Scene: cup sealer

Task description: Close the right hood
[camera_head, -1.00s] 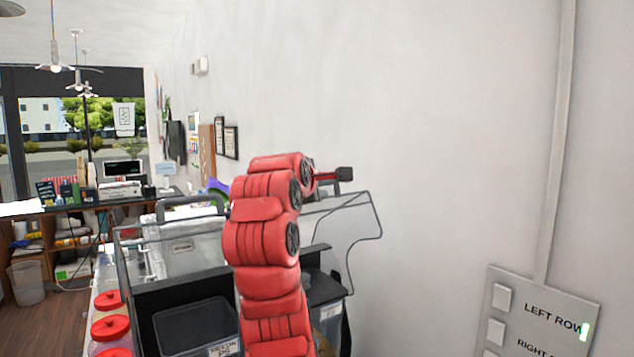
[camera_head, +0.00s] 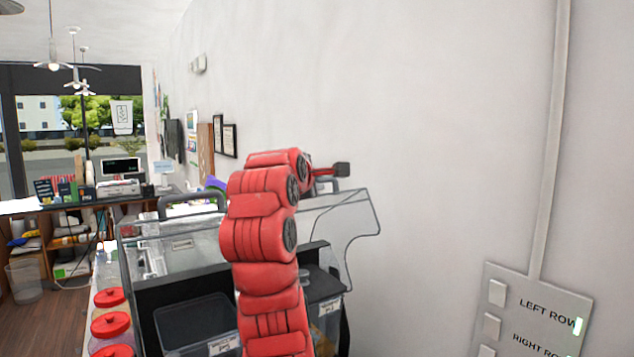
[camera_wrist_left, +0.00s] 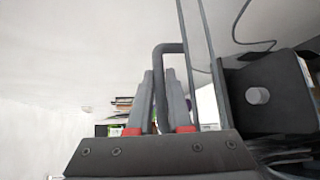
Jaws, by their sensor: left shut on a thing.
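The right hood (camera_head: 350,215) is a clear panel with a dark outline, in the head view right of my red arm and partly hidden behind it. A grey handle (camera_head: 328,184) shows at its top, just below the dark block at my arm's end. In the left wrist view my left gripper (camera_wrist_left: 161,76) is shut on a dark grey bent handle (camera_wrist_left: 168,47), with a finger on each side. The head view does not show the fingertips, as the arm covers them. How far the hood is lowered is hard to tell. My right gripper is not in view.
Another clear hood with a grey handle (camera_head: 192,198) stands left of my arm, above dark bins (camera_head: 195,325). Jars with red lids (camera_head: 110,325) line the left side. A white wall stands close behind and right, with a switch panel (camera_head: 530,305).

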